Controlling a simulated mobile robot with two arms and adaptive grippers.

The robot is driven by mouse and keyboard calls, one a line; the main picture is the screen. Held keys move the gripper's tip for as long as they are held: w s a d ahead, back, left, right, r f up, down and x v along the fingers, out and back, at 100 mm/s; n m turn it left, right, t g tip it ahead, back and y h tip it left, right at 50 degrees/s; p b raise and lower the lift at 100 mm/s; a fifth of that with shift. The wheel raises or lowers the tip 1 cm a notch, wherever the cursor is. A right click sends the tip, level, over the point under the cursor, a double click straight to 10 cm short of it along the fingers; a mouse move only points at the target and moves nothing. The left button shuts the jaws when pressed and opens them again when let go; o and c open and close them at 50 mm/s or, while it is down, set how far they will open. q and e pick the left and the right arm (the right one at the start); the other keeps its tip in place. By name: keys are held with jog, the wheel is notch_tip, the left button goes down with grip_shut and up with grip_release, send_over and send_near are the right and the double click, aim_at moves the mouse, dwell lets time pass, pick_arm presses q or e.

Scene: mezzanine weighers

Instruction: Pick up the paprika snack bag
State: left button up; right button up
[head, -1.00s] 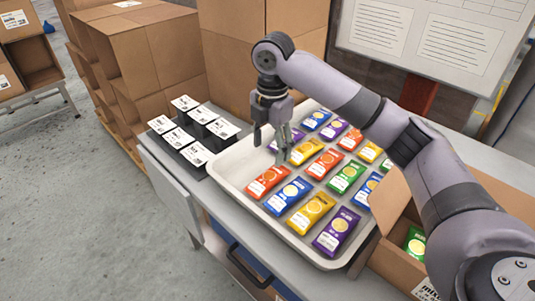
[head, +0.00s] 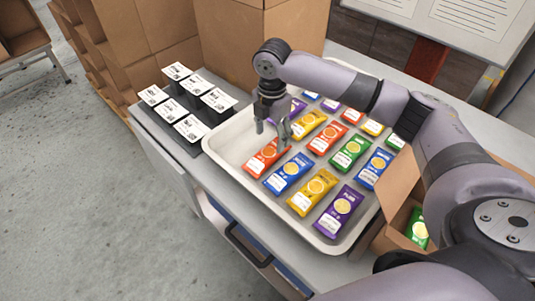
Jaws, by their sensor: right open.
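Several snack bags in red-orange, blue, yellow, purple and green lie in rows in a white tray (head: 228,164). Their print is too small to read, so I cannot tell by name which is paprika. A red-orange bag (head: 264,158) lies at the tray's left end, just below my right gripper (head: 271,132). Two more red-orange bags lie further back, one in the middle (head: 328,138) and one near the back (head: 351,115). My right gripper points down with its fingers apart, empty; its height above the bag is hard to judge. My left gripper is not in view.
A dark rack of white label cards (head: 190,127) stands left of the tray. An open cardboard box (head: 393,200) with a green bag inside stands at the right. Cardboard boxes (head: 228,45) and a notice board (head: 450,22) are behind. The tray's left end is bare.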

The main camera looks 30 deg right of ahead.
aim_at(273, 148)
jog(key=shift+s+d+f+p, duration=0.1)
jog(key=shift+f+p, duration=0.2)
jog(key=shift+f, duration=1.2)
jog(key=shift+s+d+f+p, duration=0.1)
jog(key=shift+f+p, duration=0.2)
jog(key=shift+f, duration=1.15)
jog(key=shift+w, duration=0.1)
jog(key=shift+c, duration=0.3)
jog(key=c, duration=0.9)
jog(key=shift+o, duration=0.2)
jog(key=shift+r, duration=0.1)
